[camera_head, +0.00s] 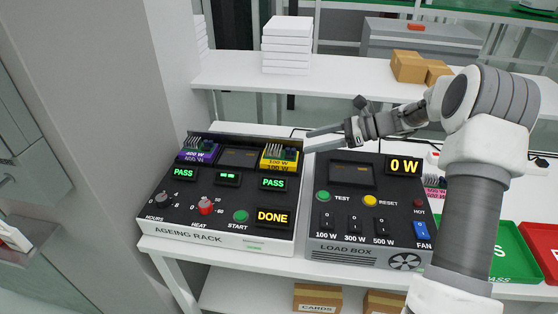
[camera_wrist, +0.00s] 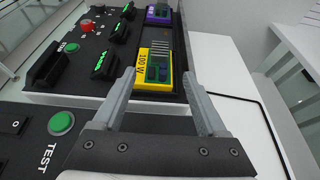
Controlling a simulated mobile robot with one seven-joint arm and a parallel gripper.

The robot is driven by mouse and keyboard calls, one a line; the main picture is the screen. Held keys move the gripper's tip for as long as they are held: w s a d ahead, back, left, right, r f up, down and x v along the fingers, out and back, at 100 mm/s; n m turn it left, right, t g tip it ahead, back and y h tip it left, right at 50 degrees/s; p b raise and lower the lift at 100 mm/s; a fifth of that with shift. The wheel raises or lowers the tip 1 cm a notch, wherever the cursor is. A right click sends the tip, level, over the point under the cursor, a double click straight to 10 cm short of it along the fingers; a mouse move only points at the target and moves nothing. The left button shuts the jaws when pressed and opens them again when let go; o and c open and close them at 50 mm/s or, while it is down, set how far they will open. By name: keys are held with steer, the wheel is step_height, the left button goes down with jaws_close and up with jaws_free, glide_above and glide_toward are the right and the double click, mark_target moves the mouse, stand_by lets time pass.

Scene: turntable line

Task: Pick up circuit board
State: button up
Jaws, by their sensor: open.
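A circuit board in a yellow carrier marked 100 W (camera_head: 279,157) sits in the right slot of the ageing rack, above a lit PASS sign. It also shows in the wrist view (camera_wrist: 156,70), just beyond and between my fingertips. A second board in a purple carrier marked 400 W (camera_head: 198,151) sits in the left slot and shows at the top of the wrist view (camera_wrist: 158,14). My gripper (camera_head: 308,142) is open and empty beside the yellow board, on its right in the head view. In the wrist view its fingers (camera_wrist: 158,85) stand apart, with nothing between them.
The ageing rack (camera_head: 190,237) shows PASS twice and DONE. The load box (camera_head: 340,252), reading 0 W, stands to its right. Green (camera_head: 510,268) and red (camera_head: 545,245) trays lie farther right, partly behind my arm. A shelf (camera_head: 355,79) with white boxes and cartons stands behind.

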mark_target(279, 148)
steer(key=b+x, duration=0.2)
steer(key=x, duration=0.8)
steer(key=shift+a+f, duration=0.15)
steer(key=shift+a, duration=0.05)
jaws_close()
